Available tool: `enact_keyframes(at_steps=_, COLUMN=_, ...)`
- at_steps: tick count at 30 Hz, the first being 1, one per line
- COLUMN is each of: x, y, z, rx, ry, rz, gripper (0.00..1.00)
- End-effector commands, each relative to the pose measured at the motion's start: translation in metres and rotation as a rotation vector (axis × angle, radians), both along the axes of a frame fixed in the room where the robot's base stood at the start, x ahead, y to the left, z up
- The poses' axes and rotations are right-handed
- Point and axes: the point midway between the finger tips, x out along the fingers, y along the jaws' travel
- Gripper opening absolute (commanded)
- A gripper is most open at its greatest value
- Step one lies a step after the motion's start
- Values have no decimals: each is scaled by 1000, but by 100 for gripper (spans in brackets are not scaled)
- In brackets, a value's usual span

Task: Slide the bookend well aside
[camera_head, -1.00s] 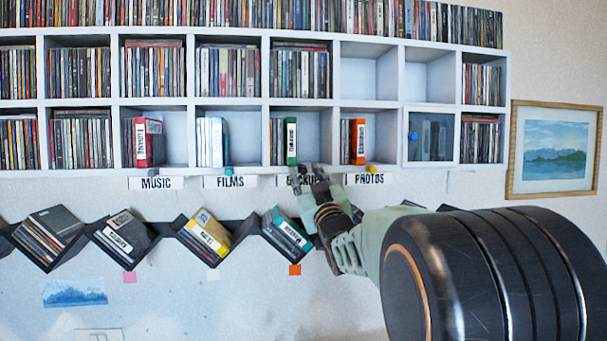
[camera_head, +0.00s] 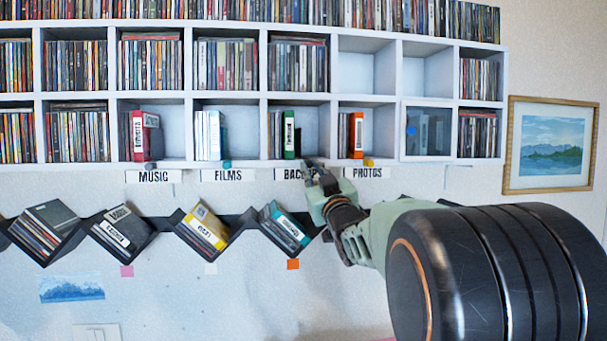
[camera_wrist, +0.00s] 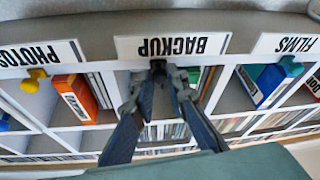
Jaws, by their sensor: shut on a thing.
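The BACKUP compartment (camera_head: 311,130) is in the lower shelf row, above its BACKUP label (camera_wrist: 172,46). A green case (camera_head: 289,135) stands upright at its left, beside a few other cases. My gripper (camera_head: 312,168) is at the compartment's front lower edge, to the right of the green case. In the wrist view, which is upside down, my gripper (camera_wrist: 168,76) is shut on the small dark knob of the bookend (camera_wrist: 158,65), just at the shelf edge by the label. The rest of this bookend is mostly hidden by the fingers.
Neighbouring compartments hold a red case (camera_head: 138,136), a blue-white case (camera_head: 208,136) and an orange case (camera_head: 356,136), with a teal knob (camera_head: 227,164) and a yellow knob (camera_head: 369,162) at their edges. Slanted racks with a yellow case (camera_head: 206,228) hang below.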

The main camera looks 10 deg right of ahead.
Motion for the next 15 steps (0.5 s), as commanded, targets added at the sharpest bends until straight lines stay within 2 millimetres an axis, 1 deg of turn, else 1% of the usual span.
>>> enact_keyframes(at_steps=1, x=-1, y=-16, z=-3, rx=-1, ry=-5, rz=-9, gripper=0)
enact_keyframes(at_steps=3, x=-1, y=-31, z=-2, rx=-2, ry=-5, rz=-10, gripper=0)
enact_keyframes(at_steps=6, x=0, y=-48, z=-1, rx=-1, ry=-3, rz=-8, gripper=0)
enact_keyframes(at_steps=10, x=-1, y=-58, z=0, rx=-1, ry=-2, rz=-5, gripper=0)
enact_keyframes(at_steps=15, x=-1, y=-59, z=0, rx=1, ry=-1, rz=-4, gripper=0)
